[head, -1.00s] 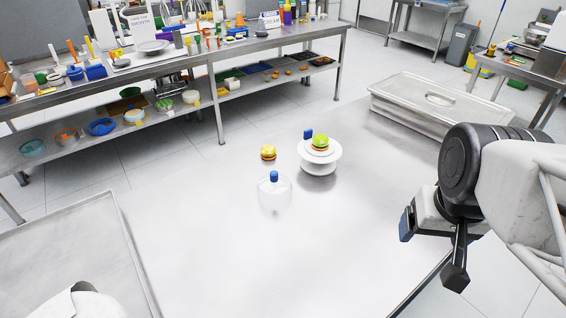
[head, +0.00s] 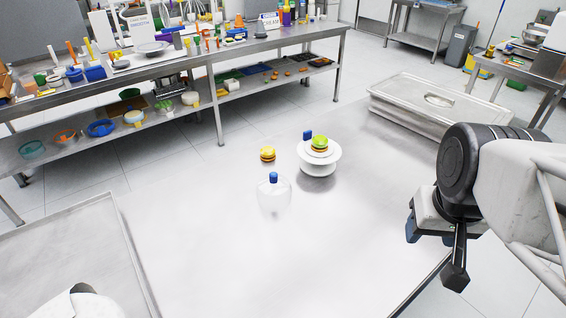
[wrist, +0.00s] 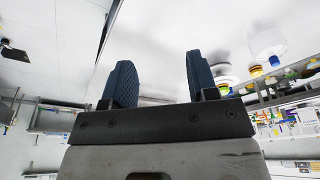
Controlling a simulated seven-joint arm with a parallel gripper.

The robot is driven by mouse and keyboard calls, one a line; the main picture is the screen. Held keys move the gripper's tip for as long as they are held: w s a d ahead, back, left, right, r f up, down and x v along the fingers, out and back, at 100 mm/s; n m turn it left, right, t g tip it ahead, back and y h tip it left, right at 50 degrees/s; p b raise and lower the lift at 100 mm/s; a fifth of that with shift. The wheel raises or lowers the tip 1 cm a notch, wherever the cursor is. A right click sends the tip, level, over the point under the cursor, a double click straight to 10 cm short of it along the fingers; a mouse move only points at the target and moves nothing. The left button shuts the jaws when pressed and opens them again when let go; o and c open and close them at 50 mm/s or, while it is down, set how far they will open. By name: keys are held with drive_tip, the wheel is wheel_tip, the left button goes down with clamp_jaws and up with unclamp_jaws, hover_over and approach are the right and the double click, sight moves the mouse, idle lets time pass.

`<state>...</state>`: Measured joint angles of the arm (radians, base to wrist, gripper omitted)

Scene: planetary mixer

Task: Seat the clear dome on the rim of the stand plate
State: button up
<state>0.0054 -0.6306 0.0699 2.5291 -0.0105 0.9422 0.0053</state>
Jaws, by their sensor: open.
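The clear dome (head: 275,197) with a blue knob (head: 273,177) on top stands upright on the steel table. The white stand plate (head: 335,157) is on its pedestal, behind and right of the dome. A layered piece with a green top (head: 320,143) sits on the plate. The dome and stand are apart. My gripper (head: 433,250) is at the right, well away from both, open and empty. In the wrist view my gripper (wrist: 162,78) shows two separated blue fingers; the dome (wrist: 266,38) appears at upper right, and the stand (wrist: 225,72) is partly hidden by a finger.
A similar yellow-topped piece (head: 267,154) lies on the table behind the dome. A small blue object (head: 308,134) shows behind the stand. A lidded steel box (head: 425,105) is at the back right. The front of the steel table (head: 240,260) is clear.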

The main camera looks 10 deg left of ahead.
drive_tip(key=w+n, duration=0.1)
drive_tip(key=n+g, duration=0.3)
drive_tip(key=n, duration=2.8)
hover_over(273, 174)
drive_tip(key=f, duration=0.6)
drive_tip(key=shift+d+f, duration=0.25)
drive_tip(key=shift+f, duration=0.1)
drive_tip(key=shift+a+f, duration=0.1)
drive_tip(key=shift+a, duration=0.2)
drive_tip(key=shift+f, duration=0.1)
drive_tip(key=shift+f, duration=1.2)
drive_tip(key=shift+f, duration=0.1)
